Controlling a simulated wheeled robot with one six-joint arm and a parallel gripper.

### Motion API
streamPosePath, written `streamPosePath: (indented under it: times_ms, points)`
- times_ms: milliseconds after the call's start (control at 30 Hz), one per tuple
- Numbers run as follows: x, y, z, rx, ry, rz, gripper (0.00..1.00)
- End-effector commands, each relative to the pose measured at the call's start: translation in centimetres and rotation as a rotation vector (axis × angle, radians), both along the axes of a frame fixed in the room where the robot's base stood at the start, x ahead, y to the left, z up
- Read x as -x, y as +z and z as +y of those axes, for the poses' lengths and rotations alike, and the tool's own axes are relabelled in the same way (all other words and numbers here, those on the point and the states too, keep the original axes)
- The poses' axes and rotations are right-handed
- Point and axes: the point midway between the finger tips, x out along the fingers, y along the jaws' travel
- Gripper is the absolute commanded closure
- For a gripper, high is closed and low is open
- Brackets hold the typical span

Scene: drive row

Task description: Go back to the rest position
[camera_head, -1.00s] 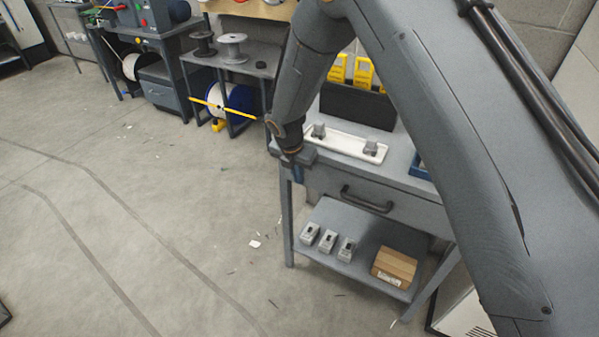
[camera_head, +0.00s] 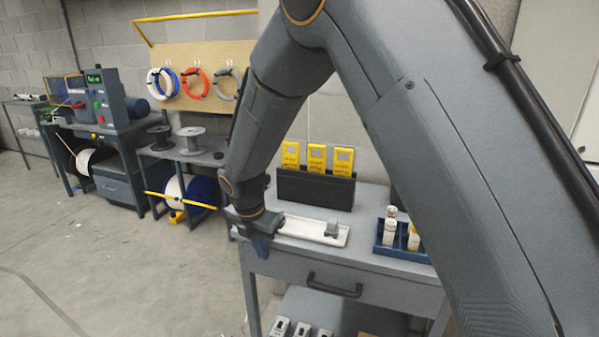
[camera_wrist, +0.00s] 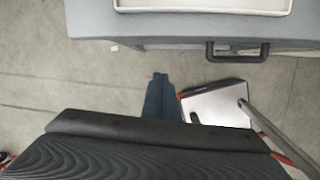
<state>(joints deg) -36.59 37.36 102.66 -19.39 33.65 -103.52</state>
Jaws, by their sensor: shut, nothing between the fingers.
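My gripper (camera_head: 262,247) hangs at the left front of the grey workbench in the head view, fingers pointing down. In the wrist view its fingers (camera_wrist: 158,90) are together with nothing between them, above bare floor just off the bench's front edge. The workbench (camera_head: 375,268) has a drawer with a black handle (camera_head: 334,287), which also shows in the wrist view (camera_wrist: 237,52). My arm hides part of the bench top.
On the bench are a white tray (camera_head: 298,230) with a grey piece, a black holder (camera_head: 315,190) with yellow packets, and a blue bin (camera_head: 400,250) with bottles. A spool shelf (camera_head: 205,158) stands left. Floor at left is clear.

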Motion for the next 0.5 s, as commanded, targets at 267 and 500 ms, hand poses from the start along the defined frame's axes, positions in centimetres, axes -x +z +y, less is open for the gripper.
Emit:
streamPosePath:
  times_ms: [267,500]
  points:
    - [2.9,3.6,-14.2,-0.166,-0.849,0.007,1.00]
    - [9.3,5.5,-25.0,-0.297,-1.672,-0.007,1.00]
